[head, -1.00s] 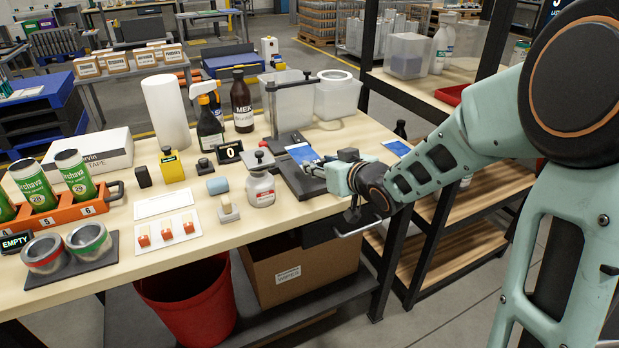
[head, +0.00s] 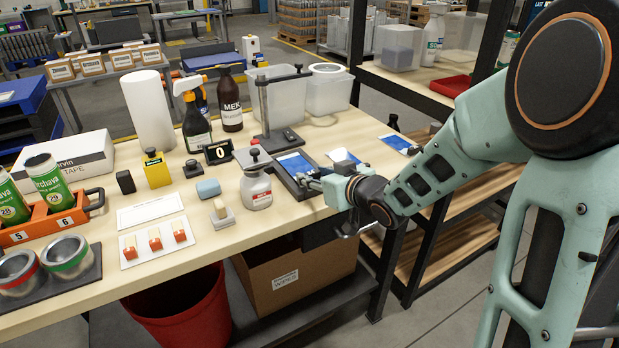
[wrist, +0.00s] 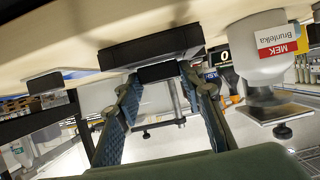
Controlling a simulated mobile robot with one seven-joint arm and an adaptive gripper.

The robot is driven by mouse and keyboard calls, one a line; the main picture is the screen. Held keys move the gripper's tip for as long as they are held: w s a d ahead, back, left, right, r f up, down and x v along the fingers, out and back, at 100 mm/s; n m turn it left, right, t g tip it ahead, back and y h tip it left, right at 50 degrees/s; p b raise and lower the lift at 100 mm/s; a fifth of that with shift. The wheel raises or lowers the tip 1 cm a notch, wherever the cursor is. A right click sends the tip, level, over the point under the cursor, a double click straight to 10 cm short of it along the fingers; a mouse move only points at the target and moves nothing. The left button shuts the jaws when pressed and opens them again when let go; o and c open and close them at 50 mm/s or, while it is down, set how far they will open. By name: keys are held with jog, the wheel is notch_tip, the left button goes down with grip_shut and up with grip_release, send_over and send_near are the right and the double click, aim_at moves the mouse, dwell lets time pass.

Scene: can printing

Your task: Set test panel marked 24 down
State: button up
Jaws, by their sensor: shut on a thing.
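No number can be read on the panel. In the wrist view, which is upside down, my gripper's fingers (wrist: 160,82) stand apart around a small dark piece by the dark slab of the stand (wrist: 150,48). The panel's face is hidden there, and I cannot tell whether it fully rests on the base.
Two more blue-and-white panels lie right of the stand, one behind my gripper (head: 343,155) and one near the table's right edge (head: 398,142). A white MEK bottle (head: 257,188) stands close on the left. Clear bins (head: 334,90) stand behind.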

dwell(0.3)
jog(key=shift+f, duration=0.2)
jog(key=o, duration=1.2)
jog(key=shift+c, duration=0.2)
jog(key=shift+s+d+r, duration=0.2)
jog(key=shift+r, duration=0.2)
jog(key=p+v, duration=0.3)
jog(key=v, duration=0.8)
jog(key=shift+s+d, duration=0.15)
jog(key=shift+s, duration=0.05)
